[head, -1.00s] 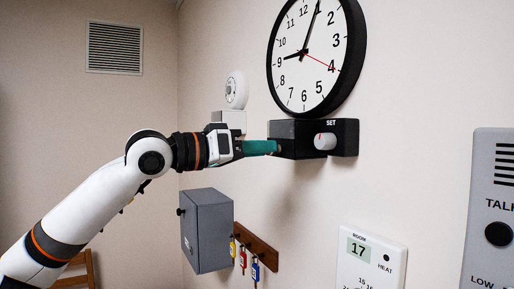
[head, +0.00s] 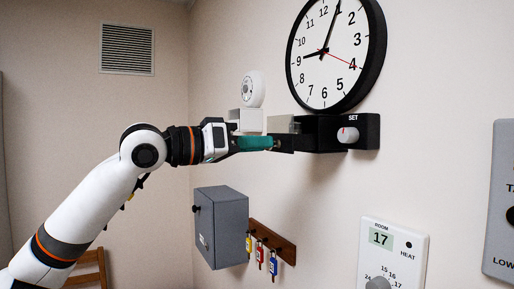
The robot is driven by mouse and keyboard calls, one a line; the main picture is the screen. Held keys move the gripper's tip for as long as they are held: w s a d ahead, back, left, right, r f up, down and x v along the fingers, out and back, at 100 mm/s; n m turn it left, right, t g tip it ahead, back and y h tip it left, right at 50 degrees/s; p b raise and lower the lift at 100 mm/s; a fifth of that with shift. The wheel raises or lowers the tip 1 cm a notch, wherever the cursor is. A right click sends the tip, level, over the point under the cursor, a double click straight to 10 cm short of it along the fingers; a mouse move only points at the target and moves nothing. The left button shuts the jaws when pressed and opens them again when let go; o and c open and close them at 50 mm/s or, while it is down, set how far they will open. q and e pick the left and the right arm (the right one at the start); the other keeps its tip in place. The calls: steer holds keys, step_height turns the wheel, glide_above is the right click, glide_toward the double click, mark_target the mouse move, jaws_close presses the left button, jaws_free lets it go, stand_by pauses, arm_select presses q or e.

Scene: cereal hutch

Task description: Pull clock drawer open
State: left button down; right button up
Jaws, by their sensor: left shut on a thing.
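The round black-rimmed wall clock (head: 337,52) hangs above a black box (head: 318,128) marked SET with a white knob (head: 348,135). From the box's left end a dark drawer (head: 284,145) sticks out a short way to the left. A small grey-beige piece (head: 281,124) shows just above the drawer; I cannot tell what it is. My left gripper (head: 272,143), with teal fingers, reaches in from the left and is shut at the drawer's left end, on its small handle, mostly hidden by the fingers. My right gripper is out of view.
A grey wall cabinet (head: 221,228) and a key rack (head: 272,242) with coloured tags are below the arm.

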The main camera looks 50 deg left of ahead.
arm_select(q)
steer(key=c, duration=1.3)
jaws_free()
steer(key=shift+o, duration=0.3)
steer(key=shift+s, duration=0.1)
steer(key=b+v, duration=0.7)
steer(key=v, duration=0.5)
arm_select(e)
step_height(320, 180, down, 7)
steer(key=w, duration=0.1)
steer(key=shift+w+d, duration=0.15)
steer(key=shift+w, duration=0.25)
arm_select(q)
steer(key=shift+s+a+r, duration=0.1)
steer(key=shift+s, duration=0.05)
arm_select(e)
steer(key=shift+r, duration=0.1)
